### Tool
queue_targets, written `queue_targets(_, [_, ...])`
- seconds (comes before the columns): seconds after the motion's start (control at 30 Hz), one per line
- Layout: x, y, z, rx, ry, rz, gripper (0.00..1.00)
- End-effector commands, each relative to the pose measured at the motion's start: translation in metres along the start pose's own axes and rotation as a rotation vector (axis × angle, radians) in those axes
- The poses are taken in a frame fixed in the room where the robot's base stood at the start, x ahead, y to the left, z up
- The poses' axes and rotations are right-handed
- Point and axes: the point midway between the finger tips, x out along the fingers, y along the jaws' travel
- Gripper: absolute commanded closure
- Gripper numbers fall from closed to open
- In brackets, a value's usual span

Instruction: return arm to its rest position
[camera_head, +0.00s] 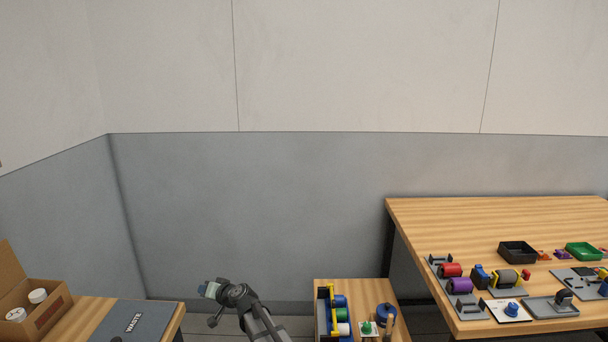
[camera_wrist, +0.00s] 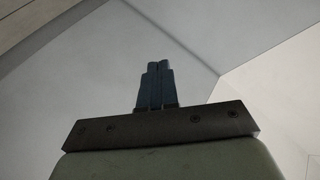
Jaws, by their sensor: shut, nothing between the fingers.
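In the head view my arm rises from the bottom edge, left of centre, in the gap between the left table and the small middle table. My gripper (camera_head: 207,290) is at its upper left end, in front of the grey lower wall and apart from every table. In the wrist view my gripper (camera_wrist: 158,84) shows two blue fingers pressed together with nothing between them.
The left table (camera_head: 88,322) holds an open cardboard box (camera_head: 38,308) and a grey WASTE panel (camera_head: 135,322). The small middle table (camera_head: 368,291) holds several colored parts. The large right table (camera_head: 450,213) carries several fixtures, a black tray (camera_head: 517,251) and a green tray (camera_head: 584,251).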

Motion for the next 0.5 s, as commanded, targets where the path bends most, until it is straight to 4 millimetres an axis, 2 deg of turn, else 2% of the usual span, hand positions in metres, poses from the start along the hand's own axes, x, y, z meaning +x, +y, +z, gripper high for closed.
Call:
queue_targets(0.03, [-0.011, 0.027, 0.02, 0.002, -0.035, 0.033, 1.0])
queue_targets(0.2, [-0.043, 0.106, 0.081, 0.01, -0.158, 0.136, 1.0])
queue_targets(0.37, [-0.083, 0.174, 0.141, 0.028, -0.28, 0.235, 1.0])
queue_targets(0.5, [-0.124, 0.226, 0.195, 0.053, -0.392, 0.322, 1.0])
